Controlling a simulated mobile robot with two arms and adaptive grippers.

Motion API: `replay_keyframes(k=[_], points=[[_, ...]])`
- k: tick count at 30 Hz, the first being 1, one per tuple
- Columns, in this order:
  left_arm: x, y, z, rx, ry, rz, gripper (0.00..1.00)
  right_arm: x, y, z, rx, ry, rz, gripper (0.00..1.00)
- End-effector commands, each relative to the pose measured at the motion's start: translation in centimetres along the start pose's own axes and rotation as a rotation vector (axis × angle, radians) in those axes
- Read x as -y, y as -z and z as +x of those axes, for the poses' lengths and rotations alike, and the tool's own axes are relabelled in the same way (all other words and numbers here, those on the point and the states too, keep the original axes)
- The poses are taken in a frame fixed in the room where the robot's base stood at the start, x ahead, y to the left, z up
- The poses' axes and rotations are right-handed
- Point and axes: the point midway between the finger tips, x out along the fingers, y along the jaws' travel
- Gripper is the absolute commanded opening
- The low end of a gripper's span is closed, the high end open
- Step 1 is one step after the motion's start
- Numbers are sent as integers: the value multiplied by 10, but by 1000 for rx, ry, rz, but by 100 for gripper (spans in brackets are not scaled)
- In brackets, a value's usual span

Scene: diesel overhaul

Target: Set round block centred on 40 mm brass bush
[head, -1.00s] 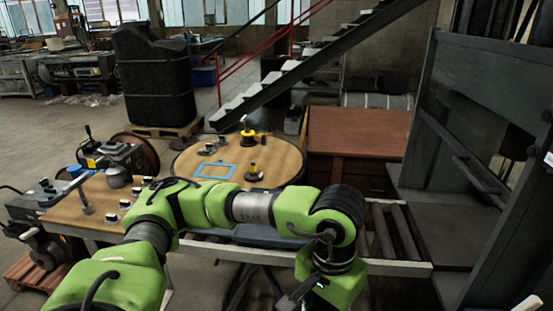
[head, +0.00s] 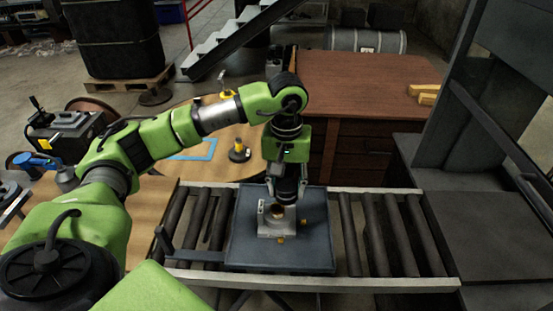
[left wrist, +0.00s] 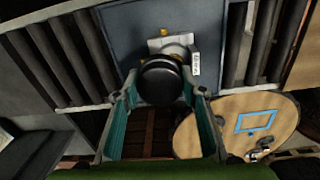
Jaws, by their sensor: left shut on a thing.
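My left gripper (head: 286,194) points down over the blue-grey plate. It is shut on a dark round block (left wrist: 162,82), which sits between the two fingers in the left wrist view. Below and beside it a light grey metal housing (head: 272,230) rests on the plate, with a brownish ring at its top that looks like the brass bush (head: 277,210). I cannot tell whether block and bush touch. My right gripper is not in view.
The plate (head: 245,255) lies on a roller conveyor (head: 350,235). Small brass-coloured pieces sit by the housing. A round wooden table (head: 180,165) with a blue frame (head: 195,150) stands behind left. A brown cabinet (head: 365,85) is behind, and a dark grey machine frame (head: 490,130) at right.

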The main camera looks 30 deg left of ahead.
Motion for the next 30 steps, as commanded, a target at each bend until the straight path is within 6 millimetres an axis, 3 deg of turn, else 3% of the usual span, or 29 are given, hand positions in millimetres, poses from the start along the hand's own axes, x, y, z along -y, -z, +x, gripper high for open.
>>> replay_keyframes(k=[1, 3, 7, 13, 19, 25, 30], points=[[7, 13, -9, 1, 1, -45, 17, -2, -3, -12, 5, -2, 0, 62], [16, 26, -9, 2, 5, -90, 17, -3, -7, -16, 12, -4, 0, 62], [26, 40, -8, 1, 9, -137, 17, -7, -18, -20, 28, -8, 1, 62], [28, 43, 4, 1, 10, -147, 17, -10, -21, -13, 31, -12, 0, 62], [29, 42, 26, 2, 11, -146, 17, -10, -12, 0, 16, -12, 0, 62], [30, 42, 54, 0, 11, -146, 17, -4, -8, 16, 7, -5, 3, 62], [30, 43, 63, 0, 10, -146, 17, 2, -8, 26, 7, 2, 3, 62]])
